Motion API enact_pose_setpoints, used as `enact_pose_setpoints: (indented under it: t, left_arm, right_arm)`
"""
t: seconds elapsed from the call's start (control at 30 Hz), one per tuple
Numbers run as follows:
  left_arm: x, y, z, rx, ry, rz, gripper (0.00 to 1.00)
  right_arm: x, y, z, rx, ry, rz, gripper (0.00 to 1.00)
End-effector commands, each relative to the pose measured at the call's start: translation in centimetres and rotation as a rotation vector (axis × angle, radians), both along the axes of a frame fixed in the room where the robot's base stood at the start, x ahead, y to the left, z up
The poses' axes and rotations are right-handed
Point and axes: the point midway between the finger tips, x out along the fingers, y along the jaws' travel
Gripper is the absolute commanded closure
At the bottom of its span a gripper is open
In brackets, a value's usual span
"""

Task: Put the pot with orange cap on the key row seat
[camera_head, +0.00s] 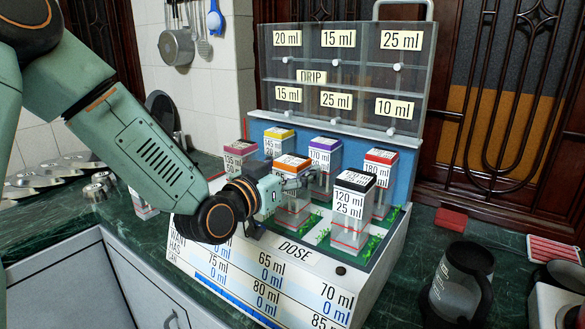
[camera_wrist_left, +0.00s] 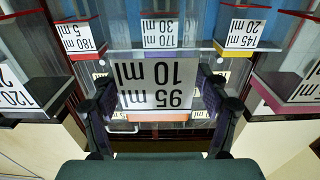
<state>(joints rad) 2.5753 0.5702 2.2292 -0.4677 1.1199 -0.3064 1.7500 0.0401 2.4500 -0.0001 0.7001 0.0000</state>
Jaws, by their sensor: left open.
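The pot with the orange cap (camera_head: 293,161) stands upright among the other pots on the purifier stand, left of the black-capped pot (camera_head: 355,181). In the left wrist view this pot (camera_wrist_left: 157,88) appears upside down, with its 95 ml / 10 ml label facing my camera and its orange edge below. My left gripper (camera_head: 290,183) is at the pot, its fingers (camera_wrist_left: 160,85) open on either side of the label. I cannot tell whether they touch it. Part of the pot is hidden by the gripper. I cannot tell which seat is the key row seat. My right gripper is not in view.
Pots with pink (camera_head: 240,146), yellow (camera_head: 278,133), purple (camera_head: 325,144) and red (camera_head: 381,156) caps stand close around. A clear panel with ml labels (camera_head: 345,75) rises behind.

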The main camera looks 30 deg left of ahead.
Motion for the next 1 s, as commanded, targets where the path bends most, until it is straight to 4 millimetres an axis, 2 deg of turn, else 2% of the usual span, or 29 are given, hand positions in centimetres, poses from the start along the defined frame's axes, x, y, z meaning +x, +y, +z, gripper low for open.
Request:
enact_pose_setpoints:
  t: [0.23,0.33,0.63,1.0]
  left_arm:
    - [0.0,0.0,0.2,0.000,-0.001,0.000,0.25]
    - [0.0,0.0,0.8,0.000,-0.002,0.000,0.25]
    - [-3.0,0.5,0.6,-0.008,0.000,0.001,0.25]
    - [-5.7,0.9,0.6,-0.008,0.001,0.003,0.25]
  right_arm:
    - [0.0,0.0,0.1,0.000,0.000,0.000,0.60]
    - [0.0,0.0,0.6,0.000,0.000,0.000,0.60]
    - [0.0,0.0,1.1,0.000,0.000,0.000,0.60]
    - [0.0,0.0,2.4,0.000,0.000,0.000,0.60]
